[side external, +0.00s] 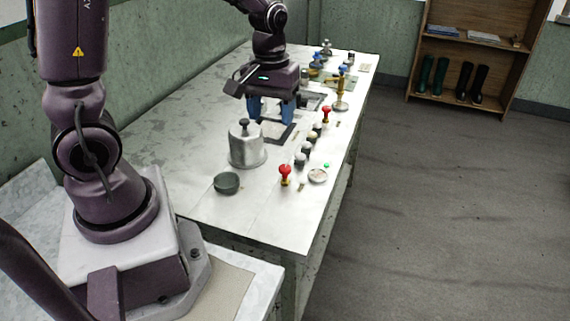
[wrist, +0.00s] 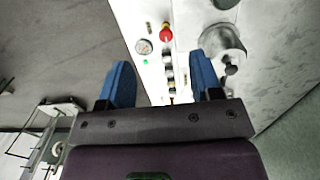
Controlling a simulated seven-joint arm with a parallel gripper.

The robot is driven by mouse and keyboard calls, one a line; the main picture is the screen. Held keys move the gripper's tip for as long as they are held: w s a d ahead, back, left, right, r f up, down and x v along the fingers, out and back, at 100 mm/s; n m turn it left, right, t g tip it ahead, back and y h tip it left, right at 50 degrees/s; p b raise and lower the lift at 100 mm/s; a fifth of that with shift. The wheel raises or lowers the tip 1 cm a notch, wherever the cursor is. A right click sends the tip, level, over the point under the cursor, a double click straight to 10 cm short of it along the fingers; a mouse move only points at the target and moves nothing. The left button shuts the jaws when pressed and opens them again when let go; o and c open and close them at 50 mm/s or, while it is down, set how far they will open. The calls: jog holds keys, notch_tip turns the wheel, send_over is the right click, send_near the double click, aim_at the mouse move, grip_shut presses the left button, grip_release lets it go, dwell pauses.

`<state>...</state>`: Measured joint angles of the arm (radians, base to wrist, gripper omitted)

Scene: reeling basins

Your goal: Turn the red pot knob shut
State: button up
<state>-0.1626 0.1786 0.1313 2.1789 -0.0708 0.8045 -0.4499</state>
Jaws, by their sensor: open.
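Two red knobs stand along the right side of the table in the side view: a near one (side external: 285,173) on a yellow base and a far one (side external: 326,114). I cannot tell from labels which is the pot's. In the wrist view the near red knob (wrist: 166,32) shows beyond the fingertips, close to the gauge. My gripper (side external: 272,120) is open and empty, pointing down above the table behind the lidded metal pot (side external: 246,150). It is apart from both red knobs. Its blue fingers (wrist: 161,62) are spread wide in the wrist view.
Several dark-and-pale knobs (side external: 306,148) line up between the red knobs. A round gauge (side external: 318,176) and a green light (side external: 326,165) lie right of the near knob. A dark bowl (side external: 227,183) sits in front of the pot. A blue-topped brass fitting (side external: 341,95) stands farther back.

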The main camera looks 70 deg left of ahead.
aim_at(285, 167)
jog(key=w+a+f+n, duration=0.5)
jog(key=n, duration=0.4)
jog(key=f, duration=1.3)
jog(key=shift+d+f, duration=0.1)
jog(key=shift+d, duration=0.15)
jog(key=c, duration=0.9)
